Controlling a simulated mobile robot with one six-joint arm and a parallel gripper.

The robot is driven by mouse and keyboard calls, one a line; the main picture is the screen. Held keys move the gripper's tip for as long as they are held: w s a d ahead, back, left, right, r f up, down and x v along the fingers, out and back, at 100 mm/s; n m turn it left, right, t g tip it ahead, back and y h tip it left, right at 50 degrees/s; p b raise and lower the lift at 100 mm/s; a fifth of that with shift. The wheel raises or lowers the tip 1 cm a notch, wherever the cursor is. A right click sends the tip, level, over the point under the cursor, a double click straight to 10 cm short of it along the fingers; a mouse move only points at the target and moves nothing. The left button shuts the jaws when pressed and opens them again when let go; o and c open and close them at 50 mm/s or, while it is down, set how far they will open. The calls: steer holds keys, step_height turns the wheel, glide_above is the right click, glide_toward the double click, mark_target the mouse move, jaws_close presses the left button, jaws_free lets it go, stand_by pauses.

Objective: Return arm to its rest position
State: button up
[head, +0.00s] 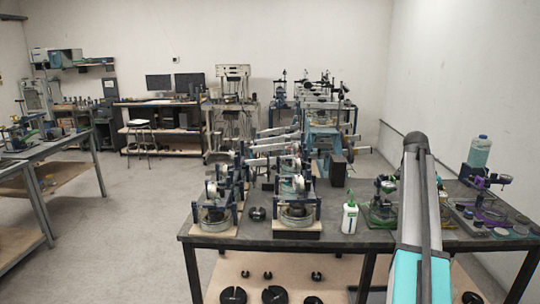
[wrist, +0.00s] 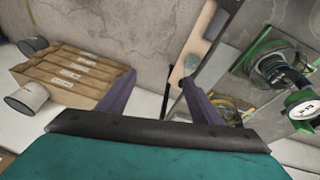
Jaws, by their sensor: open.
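My gripper (wrist: 160,88) shows in the wrist view as two dark purple fingers spread wide apart, with nothing between them. The dark edge and teal body of my wrist fill the bottom of that view. In the head view my arm, grey with a teal part, rises at the right in front of the dark workbench (head: 340,236). My gripper's fingers cannot be made out in the head view.
The bench holds several frames with instruments (head: 296,200), a white bottle (head: 349,214) and green apparatus (head: 383,207) close to my arm. The floor (head: 140,220) at left is clear.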

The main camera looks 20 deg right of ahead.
steer(key=w+a+f+n+g+y, duration=0.1)
steer(key=w+a+f+n, duration=0.1)
steer(key=a+f, duration=0.75)
steer(key=w+a+f+n+g, duration=0.1)
steer(key=w+a+f, duration=0.35)
steer(key=f, duration=0.75)
steer(key=s+a+f+n+g, duration=0.1)
steer(key=s+a+f+n, duration=0.15)
steer(key=a+f, duration=0.7)
steer(key=s+a+f+n, duration=0.1)
steer(key=s+a+f, duration=0.3)
steer(key=a+f, duration=0.55)
steer(key=s+a+f+n+g+y, duration=0.1)
steer(key=s+a+f+n, duration=0.4)
steer(key=s+a+f, duration=0.9)
steer(key=s+a+f+n, duration=0.3)
steer(key=s+a+n, duration=0.1)
steer(key=s, duration=0.4)
steer(key=s+a+f+n+y, duration=0.1)
steer(key=s+a+f+n, duration=0.3)
steer(key=s, duration=0.4)
steer(key=shift+s+a+f+b, duration=0.2)
steer(key=shift+s+a+b, duration=0.05)
steer(key=shift+s+b, duration=0.1)
steer(key=shift+c, duration=0.2)
